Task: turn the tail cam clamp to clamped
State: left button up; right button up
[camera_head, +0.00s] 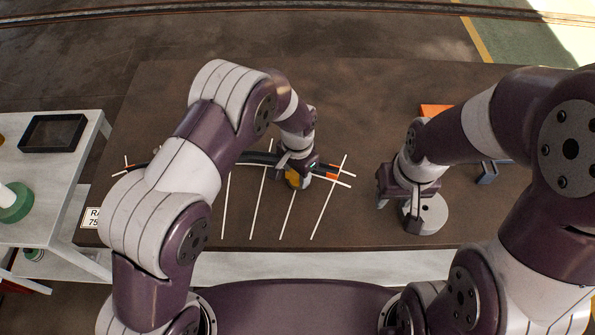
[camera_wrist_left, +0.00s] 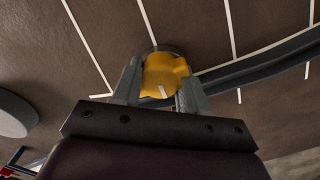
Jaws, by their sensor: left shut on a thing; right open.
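The tail cam clamp, a yellow rounded cam (camera_head: 292,181), sits at the right part of a dark curved bar (camera_head: 257,157) on the brown table. It also shows in the left wrist view as a yellow cam (camera_wrist_left: 164,72) with a short white mark. My left gripper (camera_head: 296,170) is shut on the cam from above, with one finger on each side (camera_wrist_left: 161,92). The gripper hides part of the cam in the head view. My right gripper (camera_head: 399,205) is open and empty, just beside and partly over a round grey disc (camera_head: 432,214).
White lines (camera_head: 231,205) cross the brown table (camera_head: 345,95). A small orange piece (camera_head: 332,172) lies right of the cam. An orange plate (camera_head: 435,110) and a blue-grey block (camera_head: 487,173) stand at the right. A side table (camera_head: 75,165) is at the left.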

pick_arm(q)
jog(key=shift+w+r, duration=0.1)
dwell(0.4)
jog(key=o, duration=1.1)
jog(key=shift+c, duration=0.2)
notch_tip(320, 180, up, 13)
jog(key=b, duration=0.1)
jog(key=shift+b, duration=0.3)
jog(key=shift+f, duration=0.2)
